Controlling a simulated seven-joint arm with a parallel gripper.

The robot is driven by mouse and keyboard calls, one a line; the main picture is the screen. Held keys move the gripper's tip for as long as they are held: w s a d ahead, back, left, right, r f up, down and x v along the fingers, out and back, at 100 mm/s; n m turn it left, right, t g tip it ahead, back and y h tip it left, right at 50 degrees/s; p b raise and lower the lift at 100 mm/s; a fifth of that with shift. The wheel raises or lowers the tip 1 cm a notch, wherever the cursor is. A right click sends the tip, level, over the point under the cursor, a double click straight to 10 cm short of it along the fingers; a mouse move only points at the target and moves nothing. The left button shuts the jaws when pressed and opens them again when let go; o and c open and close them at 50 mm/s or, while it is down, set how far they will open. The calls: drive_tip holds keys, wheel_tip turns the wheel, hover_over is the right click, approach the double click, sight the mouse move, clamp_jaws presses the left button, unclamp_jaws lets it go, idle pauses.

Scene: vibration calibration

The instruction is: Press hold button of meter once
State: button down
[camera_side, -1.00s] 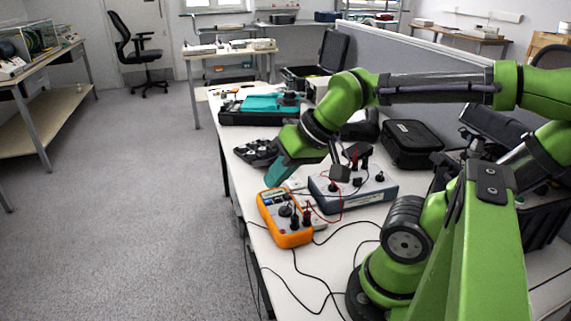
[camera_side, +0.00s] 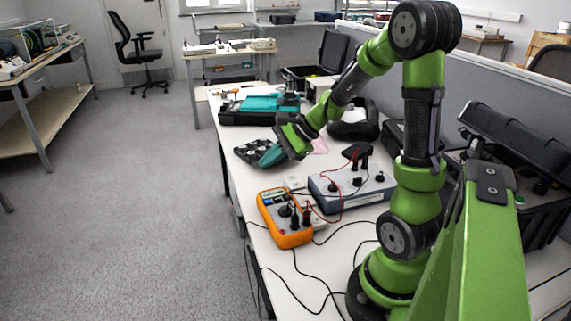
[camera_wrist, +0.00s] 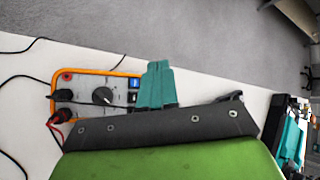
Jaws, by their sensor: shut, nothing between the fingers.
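The orange meter (camera_side: 285,222) lies on the white bench, with a dark dial and black and red plugs in its face. I cannot read which one is the hold button. The teal fingers of my gripper (camera_side: 267,157) are shut and empty, behind and apart from the meter, over or near a black tray. In the wrist view my gripper (camera_wrist: 158,68) hides part of the meter's display end.
A grey-blue box (camera_side: 352,194) with knobs and leads stands right of the meter. The black tray (camera_side: 252,150) lies behind the meter, with a teal-lined case (camera_side: 262,108) farther back. Loose black cables (camera_side: 312,280) run across the front of the bench.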

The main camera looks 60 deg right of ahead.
drive_tip(key=shift+f, duration=0.1)
hover_over(271, 201)
drive_tip(key=a, duration=0.1)
drive_tip(key=shift+s+f, duration=0.15)
drive_tip(key=shift+f, duration=2)
drive_tip(key=shift+s+f, duration=0.15)
drive_tip(key=shift+f, duration=2)
drive_tip(key=shift+f, duration=0.1)
drive_tip(key=shift+f, duration=0.3)
drive_tip(key=shift+f, duration=0.4)
drive_tip(key=shift+r, duration=0.85)
drive_tip(key=shift+r, duration=2.5)
